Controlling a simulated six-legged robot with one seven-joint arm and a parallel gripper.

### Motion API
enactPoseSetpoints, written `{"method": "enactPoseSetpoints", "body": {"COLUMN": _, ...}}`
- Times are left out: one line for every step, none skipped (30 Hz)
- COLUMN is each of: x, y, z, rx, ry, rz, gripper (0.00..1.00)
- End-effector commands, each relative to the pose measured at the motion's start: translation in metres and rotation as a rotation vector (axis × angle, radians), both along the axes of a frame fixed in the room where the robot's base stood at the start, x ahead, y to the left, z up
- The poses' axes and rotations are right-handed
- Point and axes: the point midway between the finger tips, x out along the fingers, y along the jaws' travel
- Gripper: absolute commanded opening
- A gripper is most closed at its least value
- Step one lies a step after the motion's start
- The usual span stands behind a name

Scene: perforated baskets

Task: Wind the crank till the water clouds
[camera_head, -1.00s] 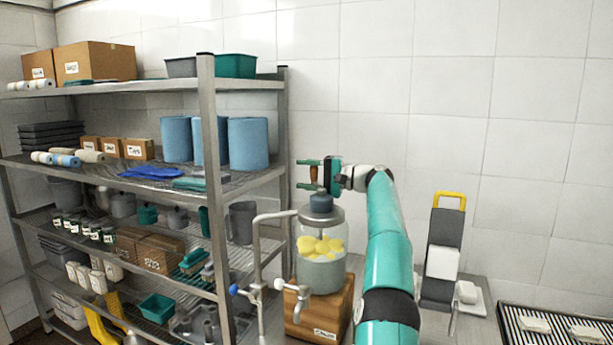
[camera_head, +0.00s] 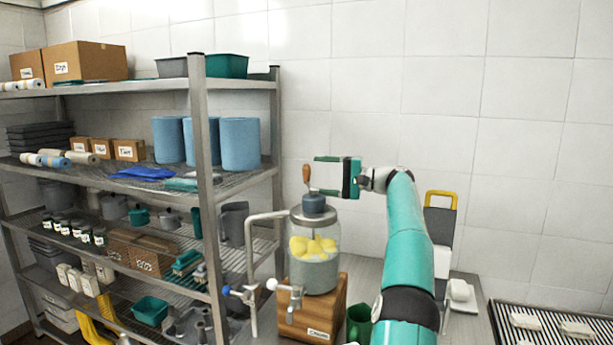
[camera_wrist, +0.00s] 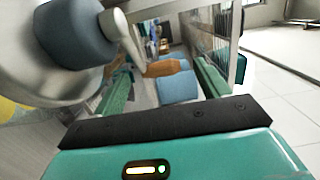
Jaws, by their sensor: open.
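A clear glass jar (camera_head: 314,262) with yellow pieces in grey, hazy-looking liquid stands on a wooden block (camera_head: 312,310). Its blue-grey crank hub (camera_head: 313,203) sits on the lid, with an upright wooden crank handle (camera_head: 306,173) above it, slightly left. My gripper (camera_head: 316,174) is open and empty, coming in from the right, its fingertips just short of the handle. In the wrist view the handle (camera_wrist: 163,68) shows between the two green fingers, and the hub (camera_wrist: 75,35) fills the upper left. The liquid is mostly out of the wrist view.
A metal shelf rack (camera_head: 208,180) with bins, boxes and blue rolls stands close on the left. A pipe (camera_head: 251,255) with taps runs beside the jar. A green mug (camera_head: 358,324) stands right of the block. A tiled wall is behind.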

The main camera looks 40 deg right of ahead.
Motion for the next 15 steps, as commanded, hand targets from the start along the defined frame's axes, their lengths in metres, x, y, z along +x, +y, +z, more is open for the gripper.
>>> {"method": "enactPoseSetpoints", "body": {"x": -0.011, "y": -0.007, "z": 0.000, "rx": 0.000, "ry": 0.000, "rz": -0.002, "gripper": 0.75}}
{"method": "enactPoseSetpoints", "body": {"x": -0.017, "y": -0.010, "z": 0.000, "rx": 0.000, "ry": -0.001, "rz": -0.003, "gripper": 0.75}}
{"method": "enactPoseSetpoints", "body": {"x": -0.024, "y": -0.014, "z": 0.000, "rx": 0.000, "ry": -0.001, "rz": -0.003, "gripper": 0.75}}
{"method": "enactPoseSetpoints", "body": {"x": -0.029, "y": -0.017, "z": 0.000, "rx": 0.000, "ry": -0.001, "rz": -0.002, "gripper": 0.75}}
{"method": "enactPoseSetpoints", "body": {"x": -0.034, "y": -0.020, "z": 0.000, "rx": 0.000, "ry": -0.001, "rz": -0.002, "gripper": 0.75}}
{"method": "enactPoseSetpoints", "body": {"x": -0.040, "y": -0.023, "z": 0.000, "rx": -0.001, "ry": -0.003, "rz": -0.002, "gripper": 0.75}}
{"method": "enactPoseSetpoints", "body": {"x": -0.043, "y": -0.025, "z": 0.000, "rx": -0.001, "ry": -0.003, "rz": -0.002, "gripper": 0.75}}
{"method": "enactPoseSetpoints", "body": {"x": -0.046, "y": -0.026, "z": 0.000, "rx": -0.002, "ry": -0.002, "rz": -0.001, "gripper": 0.75}}
{"method": "enactPoseSetpoints", "body": {"x": -0.050, "y": -0.028, "z": 0.001, "rx": -0.002, "ry": -0.002, "rz": 0.000, "gripper": 0.75}}
{"method": "enactPoseSetpoints", "body": {"x": -0.052, "y": -0.030, "z": 0.000, "rx": -0.001, "ry": -0.002, "rz": -0.001, "gripper": 0.75}}
{"method": "enactPoseSetpoints", "body": {"x": -0.054, "y": -0.031, "z": 0.000, "rx": -0.001, "ry": -0.002, "rz": -0.001, "gripper": 0.75}}
{"method": "enactPoseSetpoints", "body": {"x": -0.056, "y": -0.032, "z": 0.000, "rx": 0.000, "ry": -0.001, "rz": -0.001, "gripper": 0.75}}
{"method": "enactPoseSetpoints", "body": {"x": -0.056, "y": -0.032, "z": 0.000, "rx": 0.000, "ry": -0.001, "rz": -0.001, "gripper": 0.75}}
{"method": "enactPoseSetpoints", "body": {"x": -0.057, "y": -0.032, "z": 0.000, "rx": 0.000, "ry": -0.001, "rz": 0.000, "gripper": 0.75}}
{"method": "enactPoseSetpoints", "body": {"x": -0.057, "y": -0.032, "z": 0.000, "rx": -0.001, "ry": 0.000, "rz": 0.000, "gripper": 0.75}}
